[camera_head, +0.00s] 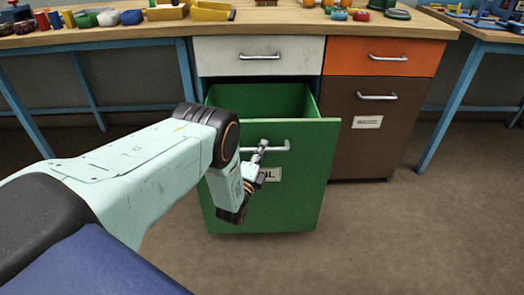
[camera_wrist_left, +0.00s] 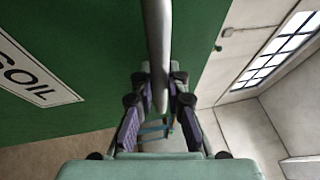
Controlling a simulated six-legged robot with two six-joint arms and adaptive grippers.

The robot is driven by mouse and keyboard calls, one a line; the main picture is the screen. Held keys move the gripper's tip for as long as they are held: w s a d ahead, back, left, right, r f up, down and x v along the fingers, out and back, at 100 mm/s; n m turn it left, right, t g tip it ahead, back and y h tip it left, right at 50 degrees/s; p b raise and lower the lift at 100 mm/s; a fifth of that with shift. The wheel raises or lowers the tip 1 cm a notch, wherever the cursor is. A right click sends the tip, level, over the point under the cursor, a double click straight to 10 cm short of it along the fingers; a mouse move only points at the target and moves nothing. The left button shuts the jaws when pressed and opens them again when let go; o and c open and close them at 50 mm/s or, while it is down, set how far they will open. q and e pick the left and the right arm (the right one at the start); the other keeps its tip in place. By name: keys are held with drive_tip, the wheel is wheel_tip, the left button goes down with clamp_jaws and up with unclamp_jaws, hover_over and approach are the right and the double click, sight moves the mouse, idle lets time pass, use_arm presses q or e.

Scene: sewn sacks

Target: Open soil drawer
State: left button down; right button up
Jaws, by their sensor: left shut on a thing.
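The green soil drawer (camera_head: 308,180) stands pulled out from under the workbench, its open top showing an inside (camera_head: 262,98) that looks empty. Its bar handle (camera_head: 277,149) runs across the upper front, above a white label partly hidden by my left gripper. In the left wrist view the label (camera_wrist_left: 30,70) reads "SOIL". My left gripper (camera_head: 257,160) is at the handle; in the left wrist view its fingers (camera_wrist_left: 160,100) close on both sides of the grey handle bar (camera_wrist_left: 157,45). My right gripper is not in view.
A white drawer (camera_head: 258,56) above and orange (camera_head: 385,58) and brown (camera_head: 372,125) fronts to the right are shut. The wooden worktop (camera_head: 300,25) holds trays, jars and tools. Blue bench legs (camera_head: 86,90) stand left and right. The floor (camera_head: 410,235) in front is clear.

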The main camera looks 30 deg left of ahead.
use_arm(q)
drive_tip(key=shift+a, duration=0.1)
drive_tip(key=c, duration=1.3)
unclamp_jaws()
drive_tip(key=shift+c, duration=0.2)
drive_tip(key=v, duration=1.2)
